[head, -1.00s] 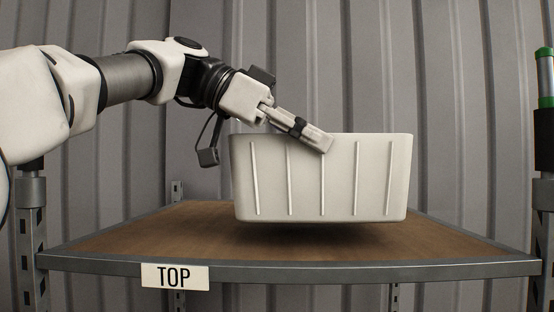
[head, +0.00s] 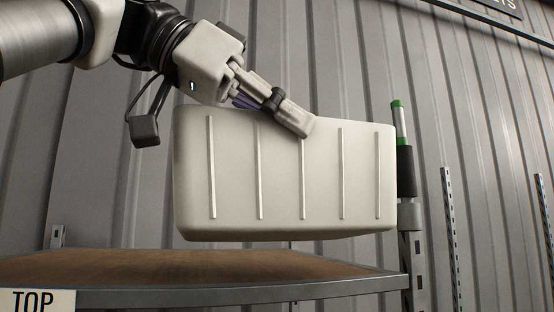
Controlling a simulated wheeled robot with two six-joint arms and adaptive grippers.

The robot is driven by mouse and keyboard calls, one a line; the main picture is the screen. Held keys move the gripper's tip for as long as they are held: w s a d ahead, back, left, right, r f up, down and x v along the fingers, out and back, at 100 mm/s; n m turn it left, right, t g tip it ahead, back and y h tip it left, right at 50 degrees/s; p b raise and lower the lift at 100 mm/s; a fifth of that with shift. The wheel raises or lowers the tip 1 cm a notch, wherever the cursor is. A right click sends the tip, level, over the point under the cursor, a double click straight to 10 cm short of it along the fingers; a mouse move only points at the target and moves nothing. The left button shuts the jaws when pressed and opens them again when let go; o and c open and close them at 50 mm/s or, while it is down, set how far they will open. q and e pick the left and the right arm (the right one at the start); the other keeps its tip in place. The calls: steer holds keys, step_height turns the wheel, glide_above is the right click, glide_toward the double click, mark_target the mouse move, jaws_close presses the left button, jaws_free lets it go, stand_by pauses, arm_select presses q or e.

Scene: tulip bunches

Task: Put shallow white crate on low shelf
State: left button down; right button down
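A white ribbed crate (head: 282,190) fills the middle of the head view, hanging in the air above and in front of a wooden-decked shelf labelled TOP (head: 340,288). Its outer wall faces me and its inside is hidden. My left gripper (head: 298,122) reaches in from the upper left and is clamped on the crate's top rim. One finger lies over the near wall; the other is mostly hidden behind the rim. My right gripper is out of view. No low shelf shows.
A slotted post (head: 420,262) stands at the shelf's right corner, with a green, white and black cylinder (head: 402,135) above it, close to the crate's right end. More slotted posts (head: 450,220) stand further right. A corrugated wall (head: 490,130) is behind. A dark sign hangs top right.

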arm_select(q)
steer(key=shift+s+d+r, duration=0.15)
steer(key=shift+s, duration=0.5)
steer(key=s+d+b, duration=0.2)
steer(key=s+b, duration=0.2)
steer(key=s, duration=0.4)
steer(key=shift+w+d, duration=0.1)
